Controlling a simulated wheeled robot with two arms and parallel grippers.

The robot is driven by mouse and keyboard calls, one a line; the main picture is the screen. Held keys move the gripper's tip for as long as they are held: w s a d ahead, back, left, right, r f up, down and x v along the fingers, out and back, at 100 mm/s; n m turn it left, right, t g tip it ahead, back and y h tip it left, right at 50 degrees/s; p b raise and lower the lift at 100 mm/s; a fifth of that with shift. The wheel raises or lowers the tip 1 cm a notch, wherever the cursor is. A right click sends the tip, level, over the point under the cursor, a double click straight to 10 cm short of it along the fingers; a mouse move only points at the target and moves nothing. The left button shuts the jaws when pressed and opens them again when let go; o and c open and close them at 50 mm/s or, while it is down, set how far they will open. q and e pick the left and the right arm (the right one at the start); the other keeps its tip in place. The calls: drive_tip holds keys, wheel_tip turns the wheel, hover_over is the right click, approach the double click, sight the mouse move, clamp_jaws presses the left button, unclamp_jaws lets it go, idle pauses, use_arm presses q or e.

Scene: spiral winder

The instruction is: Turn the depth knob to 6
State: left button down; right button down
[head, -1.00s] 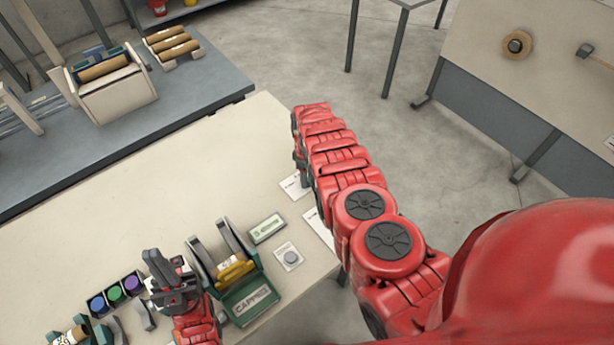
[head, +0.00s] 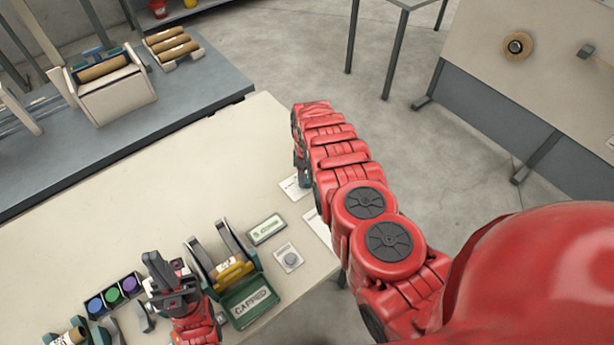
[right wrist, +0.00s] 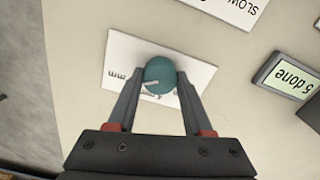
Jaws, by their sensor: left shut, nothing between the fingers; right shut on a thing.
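The teal depth knob (right wrist: 160,74) shows in the right wrist view, with a pale pointer line towards its lower left. It sits on a white printed card (right wrist: 126,62), whose scale marks are mostly hidden or too small to read. My right gripper (right wrist: 158,80) is shut on the knob, one finger on each side. My left gripper (head: 158,270) is shut and empty, left of the winder.
A small display (right wrist: 290,75) reads "5 done". A tray of coloured spools (head: 113,294) is at left. The table's back is clear.

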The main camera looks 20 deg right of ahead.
drive_tip(key=shift+c, duration=1.5)
unclamp_jaws()
wheel_tip(320, 180, up, 8)
drive_tip(key=p, duration=0.6)
drive_tip(key=shift+r, duration=0.1)
wheel_tip(320, 180, up, 8)
drive_tip(key=p, duration=0.4)
hover_over(307, 178)
drive_tip(key=shift+r, duration=0.6)
